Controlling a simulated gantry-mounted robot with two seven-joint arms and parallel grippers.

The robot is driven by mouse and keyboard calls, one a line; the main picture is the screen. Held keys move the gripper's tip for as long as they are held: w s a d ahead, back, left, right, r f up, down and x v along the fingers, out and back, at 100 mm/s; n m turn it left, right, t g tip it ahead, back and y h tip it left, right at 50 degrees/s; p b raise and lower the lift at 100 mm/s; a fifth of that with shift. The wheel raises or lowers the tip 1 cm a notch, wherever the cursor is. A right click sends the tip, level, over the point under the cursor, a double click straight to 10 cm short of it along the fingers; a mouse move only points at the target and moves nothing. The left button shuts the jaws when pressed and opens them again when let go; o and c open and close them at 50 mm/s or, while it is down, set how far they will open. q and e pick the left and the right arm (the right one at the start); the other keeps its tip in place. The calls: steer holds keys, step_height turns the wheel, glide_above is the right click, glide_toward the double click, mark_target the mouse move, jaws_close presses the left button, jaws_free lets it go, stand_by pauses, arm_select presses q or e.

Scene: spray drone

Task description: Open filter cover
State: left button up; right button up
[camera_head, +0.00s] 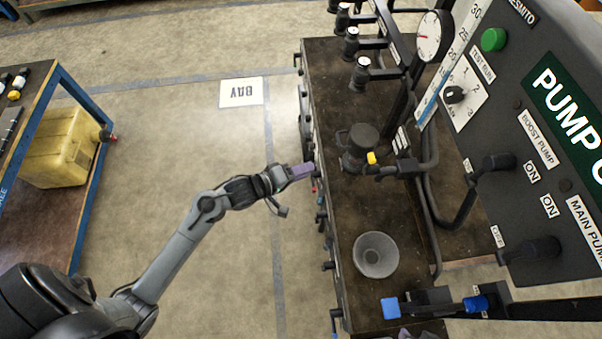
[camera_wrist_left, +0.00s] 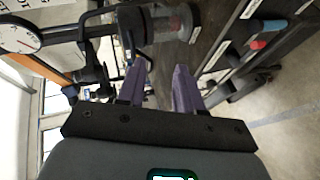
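The filter is a squat dark unit on the brown bench, with a round black cover (camera_head: 363,138) on top and a yellow part (camera_head: 371,158) at its side. In the left wrist view, a clear-walled cylinder (camera_wrist_left: 172,22) that looks like the filter is ahead of the fingers, at the top. My left gripper (camera_head: 302,171) is at the bench's left edge, left of and apart from the filter. Its purple fingers (camera_wrist_left: 158,78) are spread with nothing between them. A purple piece at the bottom edge of the head view may be my right gripper (camera_head: 402,334); it is mostly cut off.
A grey funnel (camera_head: 375,255) stands on the bench (camera_head: 345,215) in front of the filter. Pipes and a pump control panel (camera_head: 540,130) rise at the right. Several dark fittings line the back. A yellow container (camera_head: 60,148) sits in a blue-framed cart at left; the floor between is clear.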

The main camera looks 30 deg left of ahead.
arm_select(q)
steer(key=shift+s+d+f, duration=0.15)
steer(key=shift+s+f, duration=0.1)
steer(key=shift+s, duration=0.3)
